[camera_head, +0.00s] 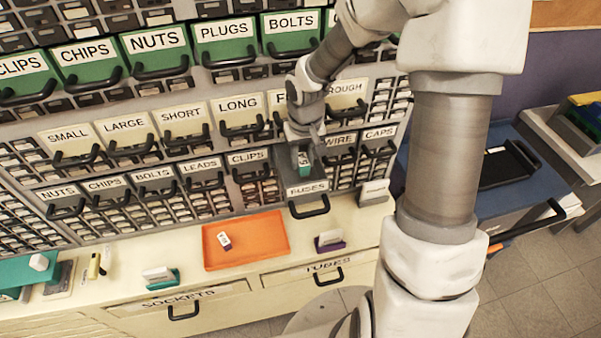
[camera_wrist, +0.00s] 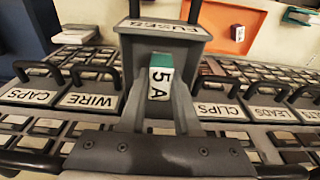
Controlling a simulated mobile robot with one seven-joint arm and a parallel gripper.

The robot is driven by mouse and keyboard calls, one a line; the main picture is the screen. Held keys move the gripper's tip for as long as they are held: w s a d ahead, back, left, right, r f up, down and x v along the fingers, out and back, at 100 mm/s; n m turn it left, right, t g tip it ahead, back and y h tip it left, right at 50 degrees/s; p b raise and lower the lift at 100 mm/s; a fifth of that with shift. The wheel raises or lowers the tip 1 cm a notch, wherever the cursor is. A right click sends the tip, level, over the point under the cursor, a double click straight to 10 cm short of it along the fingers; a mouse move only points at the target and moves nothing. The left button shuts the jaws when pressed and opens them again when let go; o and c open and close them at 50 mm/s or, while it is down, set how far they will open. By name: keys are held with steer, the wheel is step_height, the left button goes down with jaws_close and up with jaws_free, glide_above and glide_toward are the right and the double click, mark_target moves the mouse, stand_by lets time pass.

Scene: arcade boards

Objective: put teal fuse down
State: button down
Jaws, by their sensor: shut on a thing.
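The teal fuse (camera_wrist: 160,80) has a white body marked "5A" and teal ends. My gripper (camera_wrist: 160,95) is shut on it, one finger on each side. In the head view my gripper (camera_head: 303,148) points down at the open FUSES drawer (camera_head: 307,188), with the teal fuse (camera_head: 304,160) at its tips. In the wrist view the drawer (camera_wrist: 165,30) surrounds the fuse, its label upside down. I cannot tell whether the fuse touches the drawer floor.
Labelled drawers, including WIRE (camera_head: 340,141) and CLIPS (camera_head: 243,158), flank the open one. An orange tray (camera_head: 265,250) with a small white piece (camera_head: 224,241) lies on the counter below.

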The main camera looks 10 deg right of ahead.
mark_target(304, 162)
steer(key=shift+f, duration=3.35)
steer(key=c, duration=0.6)
jaws_free()
steer(key=shift+r, duration=0.1)
steer(key=r, duration=0.4)
steer(key=s+r, duration=0.1)
steer(key=r, duration=0.7)
steer(key=shift+s+p, duration=0.2)
steer(key=shift+p, duration=0.15)
steer(key=shift+s, duration=0.1)
